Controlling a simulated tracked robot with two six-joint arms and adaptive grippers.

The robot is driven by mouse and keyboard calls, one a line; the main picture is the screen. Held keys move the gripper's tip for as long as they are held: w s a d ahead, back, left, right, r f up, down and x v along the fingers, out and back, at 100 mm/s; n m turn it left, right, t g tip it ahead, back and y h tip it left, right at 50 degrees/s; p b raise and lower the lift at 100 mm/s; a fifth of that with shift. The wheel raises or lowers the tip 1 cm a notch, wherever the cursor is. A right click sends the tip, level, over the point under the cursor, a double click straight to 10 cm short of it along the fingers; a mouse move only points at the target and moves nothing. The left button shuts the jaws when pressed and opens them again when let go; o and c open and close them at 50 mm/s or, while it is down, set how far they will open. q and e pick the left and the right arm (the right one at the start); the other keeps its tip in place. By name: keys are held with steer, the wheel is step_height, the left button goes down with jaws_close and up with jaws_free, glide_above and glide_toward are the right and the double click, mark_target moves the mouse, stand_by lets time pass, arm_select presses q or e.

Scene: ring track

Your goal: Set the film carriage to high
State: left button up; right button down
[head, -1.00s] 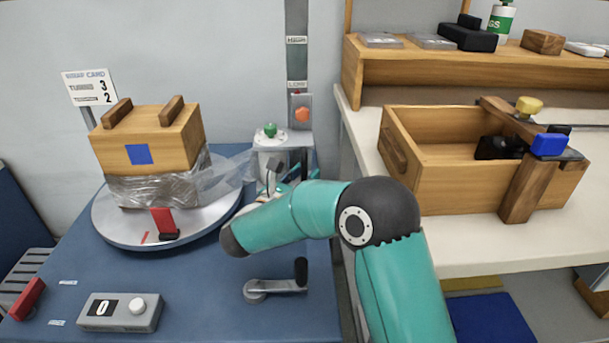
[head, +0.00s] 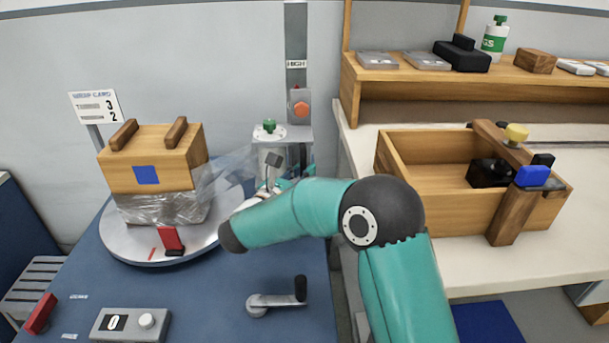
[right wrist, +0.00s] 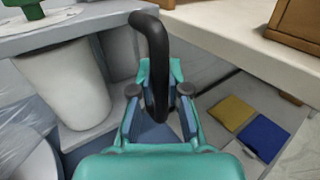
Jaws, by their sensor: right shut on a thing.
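The film carriage (head: 300,105) is a grey plate with an orange knob (head: 301,109) on the upright mast (head: 296,32). It stands below the HIGH label (head: 296,64) and covers the place of the LOW label. A white film roll (head: 270,154) with a green top knob (head: 269,126) rides on the carriage, and clear film runs from it to the wrapped box (head: 150,175). In the right wrist view, my right gripper (right wrist: 159,105) is shut on a black curved handle (right wrist: 150,40) beside the white roll. In the head view my arm mostly hides this gripper. My left gripper is not seen.
The box stands on a round turntable (head: 120,238) with a red clip (head: 171,240). A crank (head: 278,302) and a control box (head: 130,324) are on the blue deck in front. A workbench (head: 380,240) with a wooden tray (head: 430,227) is close on the right.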

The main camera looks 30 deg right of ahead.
mark_target(302, 158)
step_height(302, 158, up, 4)
steer(key=shift+r+p, duration=0.1)
steer(key=shift+p, duration=0.8)
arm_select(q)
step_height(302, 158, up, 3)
arm_select(e)
steer(key=c, duration=1.1)
jaws_free()
steer(key=shift+s, duration=0.1)
steer(key=shift+c, duration=0.2)
